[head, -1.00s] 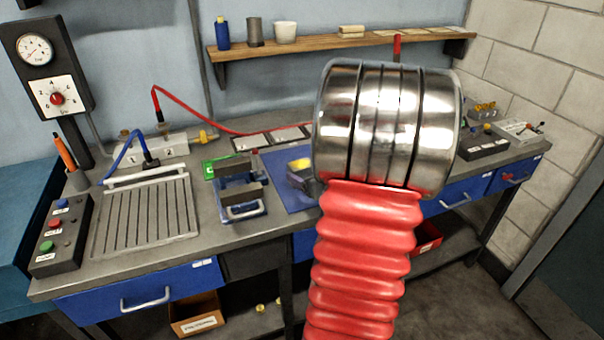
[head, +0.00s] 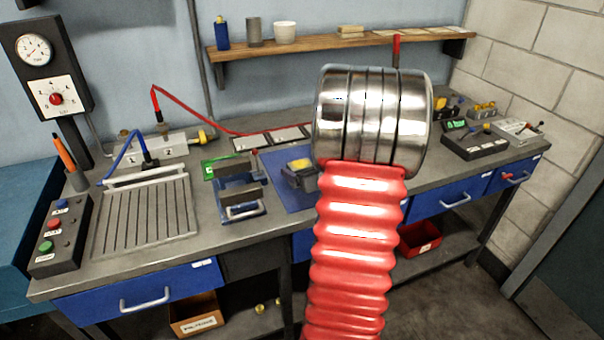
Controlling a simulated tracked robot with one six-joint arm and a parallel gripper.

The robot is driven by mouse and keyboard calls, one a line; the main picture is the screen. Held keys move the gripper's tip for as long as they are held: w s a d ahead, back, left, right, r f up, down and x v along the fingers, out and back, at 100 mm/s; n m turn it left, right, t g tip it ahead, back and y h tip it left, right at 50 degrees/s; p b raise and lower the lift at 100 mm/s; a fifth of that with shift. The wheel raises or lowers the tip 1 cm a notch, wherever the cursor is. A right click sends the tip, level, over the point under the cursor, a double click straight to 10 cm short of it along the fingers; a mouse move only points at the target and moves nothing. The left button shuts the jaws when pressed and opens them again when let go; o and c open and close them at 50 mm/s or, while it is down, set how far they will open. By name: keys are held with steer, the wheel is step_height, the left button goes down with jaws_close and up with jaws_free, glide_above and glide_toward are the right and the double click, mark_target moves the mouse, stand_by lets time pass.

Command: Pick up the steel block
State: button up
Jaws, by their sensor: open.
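I cannot make out a steel block for certain; part of the bench is hidden behind my arm. My arm, with red bellows and a shiny steel cylinder, rises through the middle of the head view. My gripper's fingers do not show.
A blue vise (head: 238,194) stands on the grey bench, left of a blue mat (head: 270,168). On the mat is a dark item with a yellow top (head: 300,170), close to my arm. A ribbed plate (head: 145,218) and a button box (head: 60,235) lie left.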

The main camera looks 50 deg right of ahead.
mark_target(303, 167)
steer(key=shift+c, duration=0.5)
steer(key=shift+r, duration=0.1)
steer(key=c, duration=1.5)
steer(key=shift+r, duration=5)
